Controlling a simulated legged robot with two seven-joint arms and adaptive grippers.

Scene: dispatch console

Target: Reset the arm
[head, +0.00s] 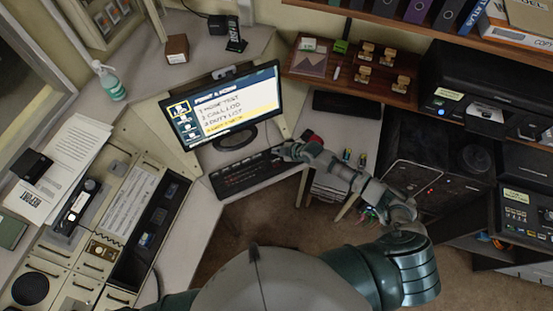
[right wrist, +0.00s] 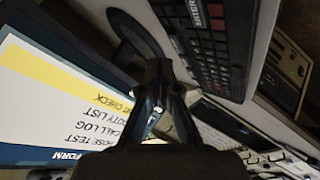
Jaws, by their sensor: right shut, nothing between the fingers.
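My right gripper (head: 287,151) reaches forward from my right arm (head: 345,176) to the right end of a black keyboard (head: 240,172) on the desk. In the right wrist view my right gripper (right wrist: 165,100) has its dark fingers together with nothing between them. The keyboard (right wrist: 215,40) shows there at the top, and the lit monitor (right wrist: 60,95) at the left. I cannot tell whether the fingertips touch the keyboard or the desk. My left gripper is not in view.
The monitor (head: 225,105) stands behind the keyboard. A control panel (head: 125,200) lies left, with a green-tinted bottle (head: 109,83) above it. A wooden shelf with stamps (head: 364,75) is at upper right, and black equipment (head: 440,165) at right. Bare floor (head: 262,220) shows below the desk.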

